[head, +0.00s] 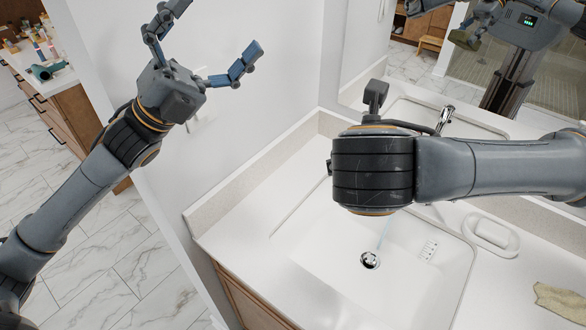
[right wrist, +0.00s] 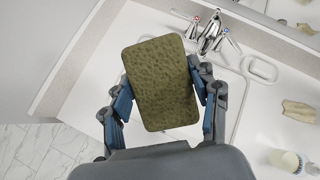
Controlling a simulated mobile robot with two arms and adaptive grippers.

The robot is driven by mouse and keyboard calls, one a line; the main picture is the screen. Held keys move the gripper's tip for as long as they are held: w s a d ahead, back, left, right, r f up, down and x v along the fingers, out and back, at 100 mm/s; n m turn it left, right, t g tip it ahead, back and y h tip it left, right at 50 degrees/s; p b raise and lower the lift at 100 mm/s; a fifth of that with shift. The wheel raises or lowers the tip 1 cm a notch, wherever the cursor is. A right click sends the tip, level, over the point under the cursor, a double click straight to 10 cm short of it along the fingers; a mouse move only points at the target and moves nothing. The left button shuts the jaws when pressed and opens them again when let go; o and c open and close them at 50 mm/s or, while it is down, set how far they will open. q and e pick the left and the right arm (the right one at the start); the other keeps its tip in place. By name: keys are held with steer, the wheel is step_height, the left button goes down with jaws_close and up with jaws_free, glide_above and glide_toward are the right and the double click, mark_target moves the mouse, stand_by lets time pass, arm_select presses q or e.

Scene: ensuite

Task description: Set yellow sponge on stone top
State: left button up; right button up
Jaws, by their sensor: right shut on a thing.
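The yellow sponge (right wrist: 160,75) is an olive-yellow, pitted block in the right wrist view. My right gripper (right wrist: 166,103) is shut on it, one finger on each side. The sponge is held up over the sink area. In the head view my right arm hides the sponge, but its reflection shows in the mirror. The stone top (head: 235,222) is the white counter around the sink; it also shows in the right wrist view (right wrist: 85,70). My left gripper (head: 204,45) is open and empty, raised in front of the wall left of the counter.
The white sink (head: 320,265) with a drain is set in the counter. A chrome faucet (right wrist: 211,33) stands behind it. Right of the sink are a white soap dish (head: 492,234) and a tan cloth (head: 560,301). A bottle (right wrist: 286,160) stands nearer. The counter's left end is clear.

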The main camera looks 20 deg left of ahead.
arm_select(q)
steer(key=w+f+n+t+y, duration=0.7)
steer(key=f+n+y, duration=0.5)
steer(key=n, duration=0.7)
steer(key=s+d+f+m+g+h, duration=0.3)
steer(key=s+d+f+g+h, duration=0.2)
steer(key=s+d+f+g, duration=0.55)
arm_select(e)
steer(key=shift+s, duration=0.1)
arm_select(q)
steer(key=shift+g, duration=0.85)
steer(key=x, duration=0.4)
steer(key=w+r+x, duration=0.1)
steer(key=x, duration=0.2)
steer(key=r+x, duration=0.1)
steer(key=x, duration=0.3)
steer(key=shift+w, duration=0.35)
